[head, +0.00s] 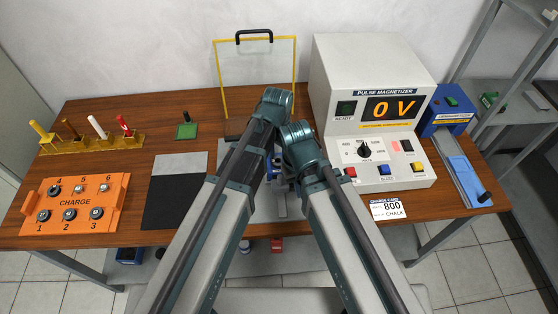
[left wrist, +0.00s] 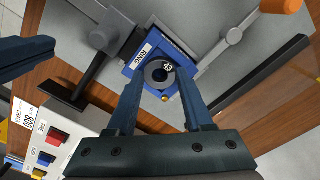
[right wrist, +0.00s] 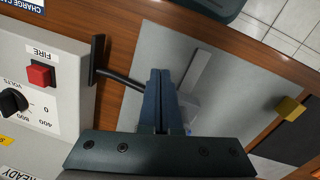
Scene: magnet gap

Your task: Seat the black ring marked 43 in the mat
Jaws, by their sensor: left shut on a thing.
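In the left wrist view a dark ring (left wrist: 158,74) with a pale mark, too small to read surely, sits in a blue block (left wrist: 135,67) labelled RING. Blue parts also show between my arms in the head view (head: 272,166). My right gripper (right wrist: 160,76) has its fingers together and shows nothing between them, over a grey plate (right wrist: 235,95). A black mat (head: 172,205) lies left of my arms in the head view.
The pulse magnetizer (head: 375,105) reads 0 V at the right. An orange charge tray (head: 75,203) and a peg stand (head: 90,145) are at the left. A blue slide device (head: 455,150) stands far right. A clear framed panel (head: 257,78) rises behind my arms.

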